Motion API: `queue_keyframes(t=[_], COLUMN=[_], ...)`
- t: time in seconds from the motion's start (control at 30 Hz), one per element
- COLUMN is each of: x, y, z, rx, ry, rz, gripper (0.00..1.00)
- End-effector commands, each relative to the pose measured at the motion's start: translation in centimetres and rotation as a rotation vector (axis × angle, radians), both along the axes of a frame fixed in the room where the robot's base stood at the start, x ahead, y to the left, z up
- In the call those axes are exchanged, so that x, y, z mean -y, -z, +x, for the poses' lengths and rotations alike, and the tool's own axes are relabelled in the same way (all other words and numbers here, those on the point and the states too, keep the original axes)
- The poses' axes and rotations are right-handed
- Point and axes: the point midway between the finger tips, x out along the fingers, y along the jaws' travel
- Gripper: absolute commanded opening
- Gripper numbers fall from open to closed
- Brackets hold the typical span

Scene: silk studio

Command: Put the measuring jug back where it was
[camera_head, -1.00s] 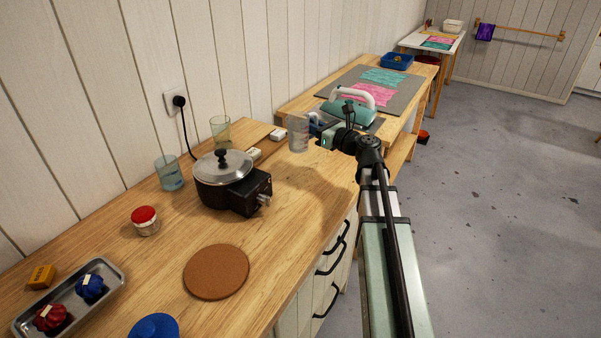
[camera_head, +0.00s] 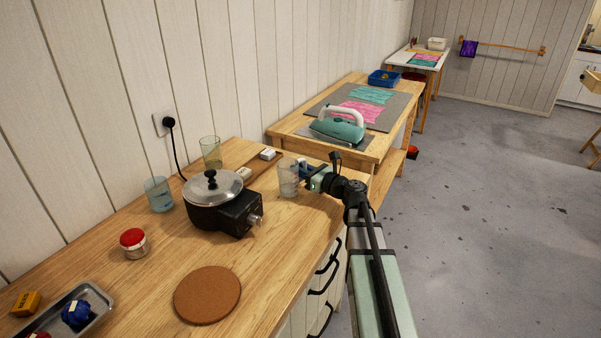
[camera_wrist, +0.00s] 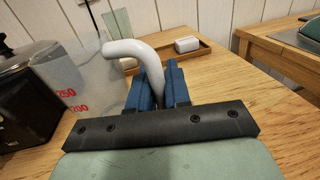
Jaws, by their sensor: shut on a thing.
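The measuring jug (camera_head: 288,177) is clear, with red markings, and stands upright at the right end of the wooden counter (camera_head: 265,240), beside the hotplate. In the wrist view the jug (camera_wrist: 85,85) is at the left, and its white handle (camera_wrist: 125,48) runs between the blue fingers. My gripper (camera_head: 304,172) is shut on that handle; its fingers also show in the wrist view (camera_wrist: 157,88). The jug's base is at or just above the counter; I cannot tell whether it touches.
A lidded pot (camera_head: 212,189) on a black hotplate is left of the jug. A wooden tray (camera_wrist: 215,62) with a white block lies behind it. Two glasses (camera_head: 158,194) (camera_head: 211,152) stand near the wall. A cork mat (camera_head: 207,295) lies in front. An iron (camera_head: 338,126) is on the adjoining table.

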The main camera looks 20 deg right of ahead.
Motion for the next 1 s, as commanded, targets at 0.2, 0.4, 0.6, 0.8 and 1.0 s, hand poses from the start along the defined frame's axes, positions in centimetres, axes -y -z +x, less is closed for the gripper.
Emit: queue_keyframes(t=[0.2, 0.4, 0.6, 0.8, 1.0], x=[-0.01, -0.01, -0.01, 0.0, 0.0], y=[1.03, 1.05, 1.31, 1.31, 1.31], z=[-0.01, -0.01, -0.02, -0.01, -0.01], rx=[0.0, 0.001, 0.001, 0.0, 0.0], ry=[0.0, 0.0, 0.0, 0.0, 0.0], rz=[0.001, 0.001, 0.001, 0.0, 0.0], gripper=[0.0, 0.0, 0.23, 0.42, 0.43])
